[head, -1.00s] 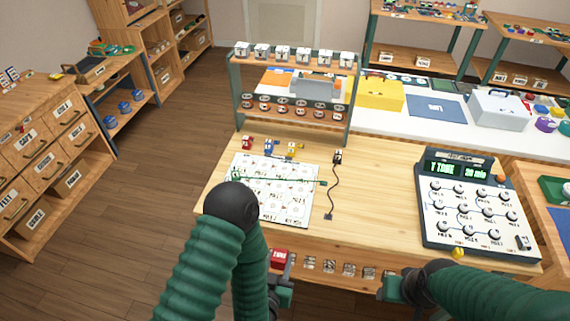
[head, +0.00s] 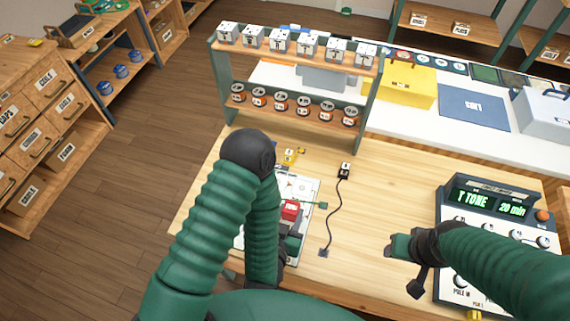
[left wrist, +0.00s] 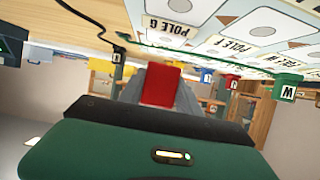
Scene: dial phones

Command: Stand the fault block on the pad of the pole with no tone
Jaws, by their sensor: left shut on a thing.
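The red fault block (head: 290,209) is held by my left gripper (head: 289,226) above the white pole board (head: 306,183). Its label is too small to read. In the left wrist view the red block (left wrist: 161,86) is between the grey fingers, and the board (left wrist: 262,33) shows round grey pads with labels POLE G and POLE F. My left arm hides much of the board in the head view. The console (head: 478,238) at the right has a display reading "T TONE" and "20 min". My right gripper (head: 396,246) is over the table, left of the console; its jaws are unclear.
A rack (head: 220,90) with white cubes above and orange-red round items below stands behind the board. A black piece (head: 345,170) with a dark cord lies right of the board. A green W-marked block (left wrist: 286,88) shows in the left wrist view. Table between board and console is mostly clear.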

